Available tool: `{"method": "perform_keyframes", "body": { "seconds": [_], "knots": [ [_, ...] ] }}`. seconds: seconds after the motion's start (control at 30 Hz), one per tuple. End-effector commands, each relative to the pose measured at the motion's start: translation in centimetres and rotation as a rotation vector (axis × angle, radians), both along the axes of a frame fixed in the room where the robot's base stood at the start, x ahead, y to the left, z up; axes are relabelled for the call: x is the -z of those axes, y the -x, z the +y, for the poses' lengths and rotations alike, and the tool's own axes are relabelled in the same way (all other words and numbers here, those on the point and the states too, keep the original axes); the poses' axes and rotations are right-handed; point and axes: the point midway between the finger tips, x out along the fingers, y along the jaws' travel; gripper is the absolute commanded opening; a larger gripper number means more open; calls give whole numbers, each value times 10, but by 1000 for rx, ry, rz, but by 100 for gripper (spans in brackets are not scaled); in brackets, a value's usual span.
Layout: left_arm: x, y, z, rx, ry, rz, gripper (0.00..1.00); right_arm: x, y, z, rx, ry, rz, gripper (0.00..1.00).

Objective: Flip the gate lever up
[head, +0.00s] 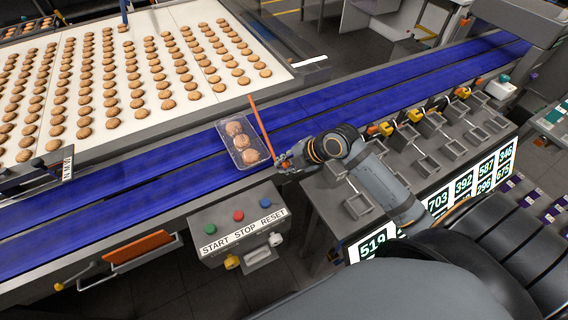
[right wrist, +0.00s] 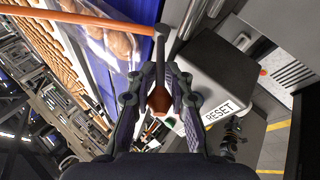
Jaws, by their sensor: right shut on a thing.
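The gate is a thin orange bar (head: 263,138) standing over the blue belt beside a clear biscuit tray. In the right wrist view the orange bar (right wrist: 75,18) runs to a grey pivot. A dark gate lever (right wrist: 160,60) runs from that pivot down between my fingers, with an orange-brown end. My right gripper (head: 285,162) is at the belt's near edge, at the foot of the bar. In the right wrist view my right gripper (right wrist: 158,95) is shut on the lever. My left gripper is not in view.
The clear tray (head: 226,135) holds three biscuits. A control box (head: 240,232) with START, STOP and RESET buttons stands in front of the belt. The blue belt (head: 400,90) runs clear to the upper right. Several metal bins and number displays lie right of my arm.

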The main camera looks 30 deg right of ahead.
Motion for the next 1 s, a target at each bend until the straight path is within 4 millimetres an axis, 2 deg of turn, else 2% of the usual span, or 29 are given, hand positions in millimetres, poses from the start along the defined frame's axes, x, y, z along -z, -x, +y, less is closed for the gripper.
{"method": "perform_keyframes", "body": {
  "seconds": [0.07,0.1,0.27,0.3,0.53,0.63,1.0],
  "knots": [
    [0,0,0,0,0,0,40,1,1,0,0,-1,6,0],
    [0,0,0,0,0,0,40,1,1,0,0,-1,6,20],
    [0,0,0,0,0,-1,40,1,1,0,0,0,5,42],
    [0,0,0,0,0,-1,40,1,1,0,0,0,5,44],
    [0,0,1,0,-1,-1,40,0,0,0,1,0,3,44],
    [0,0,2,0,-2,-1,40,-6,0,0,0,0,1,44],
    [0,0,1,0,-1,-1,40,-81,0,-1,-2,4,-1,44]
  ]
}}
